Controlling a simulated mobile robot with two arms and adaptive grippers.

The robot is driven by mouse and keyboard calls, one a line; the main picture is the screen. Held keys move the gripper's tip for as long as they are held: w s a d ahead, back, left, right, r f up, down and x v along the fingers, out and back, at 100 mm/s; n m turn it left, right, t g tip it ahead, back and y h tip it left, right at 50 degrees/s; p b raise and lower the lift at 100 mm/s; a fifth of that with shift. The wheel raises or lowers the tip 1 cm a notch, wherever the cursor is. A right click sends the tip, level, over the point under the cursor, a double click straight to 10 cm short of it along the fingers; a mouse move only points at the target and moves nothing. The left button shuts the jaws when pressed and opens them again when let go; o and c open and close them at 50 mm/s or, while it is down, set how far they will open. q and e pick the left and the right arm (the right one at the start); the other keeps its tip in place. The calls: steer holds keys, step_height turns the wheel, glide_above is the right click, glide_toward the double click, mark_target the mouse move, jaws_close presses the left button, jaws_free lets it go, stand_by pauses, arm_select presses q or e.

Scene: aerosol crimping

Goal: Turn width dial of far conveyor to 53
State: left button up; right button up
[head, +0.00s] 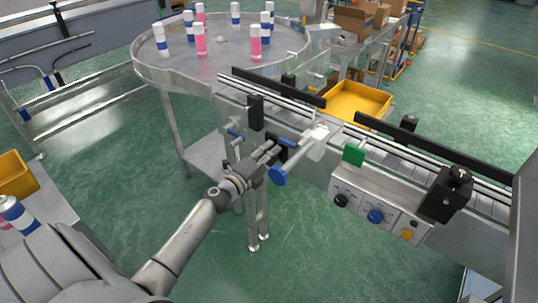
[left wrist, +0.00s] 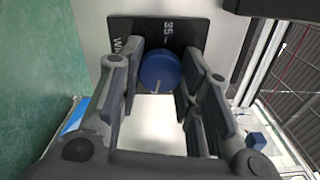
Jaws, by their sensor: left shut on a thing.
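The width dial (left wrist: 160,72) is a round blue knob with a white pointer mark, in front of a black plate (left wrist: 186,30). The plate carries partly hidden white lettering beginning "WI" and turned digits that look like 35. My left gripper (left wrist: 158,88) is shut on the dial, with a finger on each side of it. In the head view my left gripper (head: 274,152) is at the near side of the conveyor (head: 375,150), in front of the black plate (head: 284,151), and its fingers hide the dial. My right gripper is not in view.
A blue hand knob (head: 278,176) on a rod sticks out just right of my left gripper. A control box (head: 375,208) with knobs hangs further right on the conveyor. A round table (head: 222,62) with several cans stands behind. A yellow tray (head: 357,100) lies beyond the conveyor.

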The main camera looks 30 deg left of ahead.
arm_select(q)
steer(key=shift+f, duration=0.1)
steer(key=o, duration=1)
steer(key=s, duration=1.2)
steer(key=shift+a, duration=0.4)
